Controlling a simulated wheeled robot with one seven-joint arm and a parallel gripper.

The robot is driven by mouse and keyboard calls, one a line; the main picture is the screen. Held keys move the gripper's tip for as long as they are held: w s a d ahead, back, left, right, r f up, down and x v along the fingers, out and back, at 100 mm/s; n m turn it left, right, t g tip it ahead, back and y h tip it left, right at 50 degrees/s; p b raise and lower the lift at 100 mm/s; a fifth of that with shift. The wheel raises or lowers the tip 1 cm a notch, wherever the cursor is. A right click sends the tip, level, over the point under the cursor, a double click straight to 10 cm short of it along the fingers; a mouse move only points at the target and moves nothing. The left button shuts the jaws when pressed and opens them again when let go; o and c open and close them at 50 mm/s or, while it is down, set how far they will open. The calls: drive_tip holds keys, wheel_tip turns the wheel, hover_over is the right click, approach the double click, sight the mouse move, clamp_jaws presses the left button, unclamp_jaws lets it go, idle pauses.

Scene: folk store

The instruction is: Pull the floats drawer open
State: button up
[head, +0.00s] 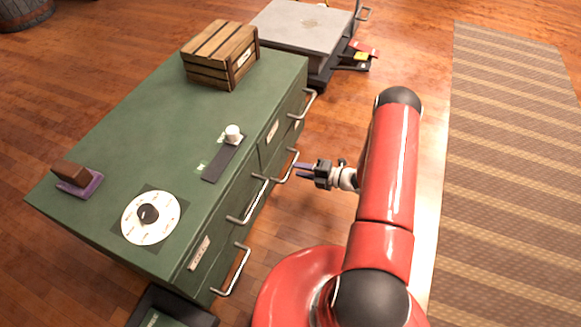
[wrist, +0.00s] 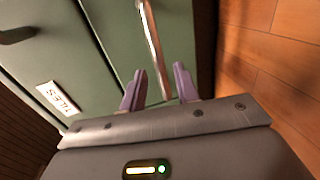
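A green cabinet (head: 150,120) has several metal bar handles on its front. My gripper (head: 299,171) is at the front, close to one of the middle handles (head: 289,167). In the wrist view, the purple fingers (wrist: 158,86) are apart. A bar handle (wrist: 152,40) runs down between them in the picture; I cannot tell whether it lies inside the gap or just beyond the tips. A label to the left in the wrist view (wrist: 58,97) seems to read TILES. No floats label is readable, so I cannot tell which drawer is the floats drawer.
On the cabinet top are a wooden crate (head: 220,57), a white dial (head: 151,217), a slider with a white knob (head: 232,133) and a brown block on a purple base (head: 77,181). A grey-topped cart (head: 300,25) stands behind. A striped rug (head: 510,170) lies to the right.

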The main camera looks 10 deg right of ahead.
sight(291, 167)
drive_tip(key=shift+x, duration=2.2)
clamp_jaws()
